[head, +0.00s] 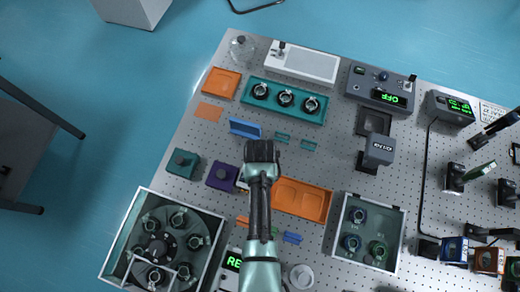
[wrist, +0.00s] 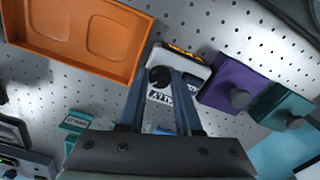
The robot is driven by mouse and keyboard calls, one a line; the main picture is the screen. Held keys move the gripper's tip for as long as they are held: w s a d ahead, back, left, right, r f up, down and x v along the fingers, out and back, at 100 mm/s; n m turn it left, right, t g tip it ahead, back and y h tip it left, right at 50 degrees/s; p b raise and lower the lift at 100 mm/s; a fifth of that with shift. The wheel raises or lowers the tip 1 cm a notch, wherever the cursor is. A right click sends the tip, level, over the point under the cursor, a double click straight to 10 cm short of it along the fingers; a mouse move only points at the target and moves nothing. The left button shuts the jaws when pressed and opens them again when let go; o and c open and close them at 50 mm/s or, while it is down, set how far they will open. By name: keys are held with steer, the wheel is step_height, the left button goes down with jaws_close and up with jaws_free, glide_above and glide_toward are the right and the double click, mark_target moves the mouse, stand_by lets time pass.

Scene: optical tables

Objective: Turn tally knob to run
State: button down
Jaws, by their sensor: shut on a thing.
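The tally unit is a small white box (wrist: 180,68) with an orange display strip along one edge and a label on its front. In the wrist view its dark round knob (wrist: 160,76) sits between the tips of my gripper (wrist: 161,84), which is shut on it. Which mark the knob points to cannot be made out, and the label is partly covered by my fingers. In the head view my gripper (head: 262,153) is over the board and hides most of the box; only a pale sliver of the box (head: 241,184) shows beside it.
A purple block (wrist: 231,84) and a teal block (wrist: 283,107), each with a grey knob, stand close beside the tally box. An orange tray (wrist: 90,35) lies on its other side. A dark unit with a green OFF display (head: 380,95) stands farther back.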

steer(key=n, duration=0.3)
steer(key=shift+n+p, duration=0.3)
steer(key=shift+p, duration=0.1)
steer(key=shift+n+p, duration=0.3)
steer(key=shift+n, duration=1.6)
steer(key=shift+w, duration=0.1)
steer(key=c, duration=0.9)
jaws_free()
step_height(320, 180, up, 13)
steer(key=shift+b, duration=0.6)
